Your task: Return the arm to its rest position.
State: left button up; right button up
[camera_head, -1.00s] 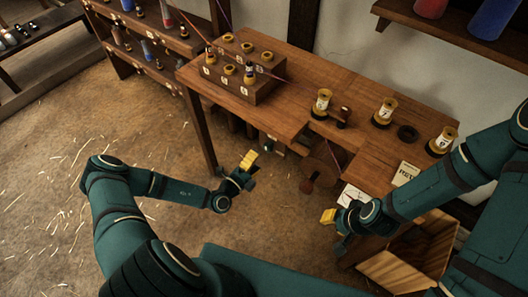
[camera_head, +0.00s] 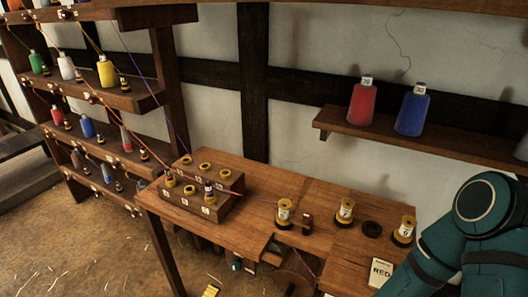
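My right arm (camera_head: 478,232) shows at the lower right, with its elbow raised beside the table's right end. My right gripper is below the frame. Only a yellow fingertip part of my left gripper (camera_head: 211,291) shows, at the bottom edge below the table front. I cannot tell whether it is open or shut. The rest of my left arm is out of view.
Coloured threads run from the bottle rack (camera_head: 125,165) to the block. Red (camera_head: 362,103) and blue bottles (camera_head: 411,112) stand on a wall shelf.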

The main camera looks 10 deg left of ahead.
pick_arm(q)
jog(key=s+d+r+m+g+h, duration=0.1)
jog(key=s+d+m+g+h, duration=0.35)
jog(key=d+m, duration=0.3)
jog(key=s+d+r+m+g+h, duration=0.2)
jog(key=s+d+m+g+h, duration=0.15)
jog(key=d+m+g, duration=0.35)
jog(key=s+a+f+m+g+y, duration=0.2)
jog(key=s+m+g+y, duration=0.7)
jog(key=m, duration=1)
jog(key=w+a+r+m+t+y, duration=0.1)
jog(key=w+r+m+t, duration=0.3)
jog(key=m, duration=1)
jog(key=shift+w+a+r+t+y, duration=0.25)
jog(key=shift+w+a+t, duration=0.3)
jog(key=shift+t, duration=0.3)
jog(key=shift+m, duration=0.25)
